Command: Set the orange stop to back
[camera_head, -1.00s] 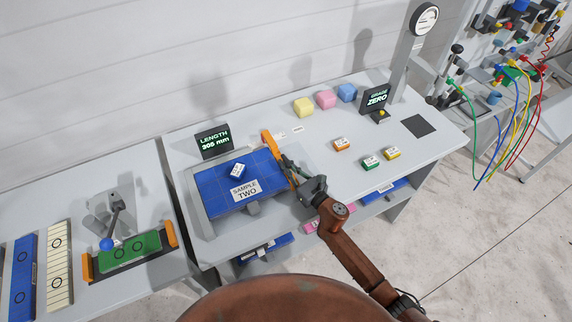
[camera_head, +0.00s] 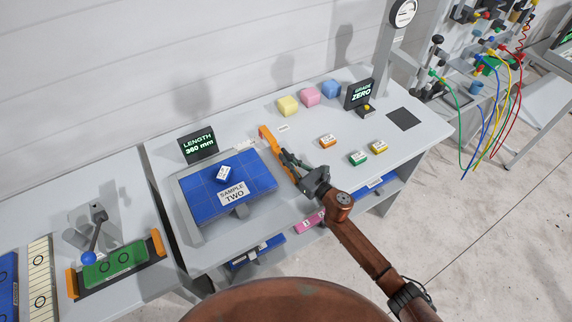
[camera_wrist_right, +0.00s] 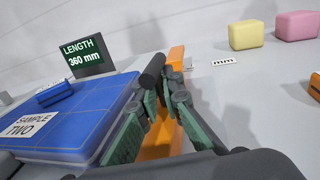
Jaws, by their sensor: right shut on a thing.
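The orange stop (camera_head: 267,138) is a long upright bar at the right end of the blue quilted sample (camera_head: 203,192), with a gap between them. The sample carries a SAMPLE TWO card. My right gripper (camera_head: 291,166) is shut on the stop, at what looks like a dark round handle on it. In the right wrist view the green-padded fingers (camera_wrist_right: 158,105) close around that dark piece, with the orange stop (camera_wrist_right: 176,60) behind and below. The fingers hide part of the stop. The length display (camera_head: 198,145) reads 360 mm. My left gripper is not in view.
Pink, yellow and blue blocks (camera_head: 310,96) stand at the back. Small orange, green and yellow tagged blocks (camera_head: 358,158) lie to the right. A ZERO display (camera_head: 359,93) stands near a dark square pad (camera_head: 403,120). The bench between stop and tagged blocks is clear.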

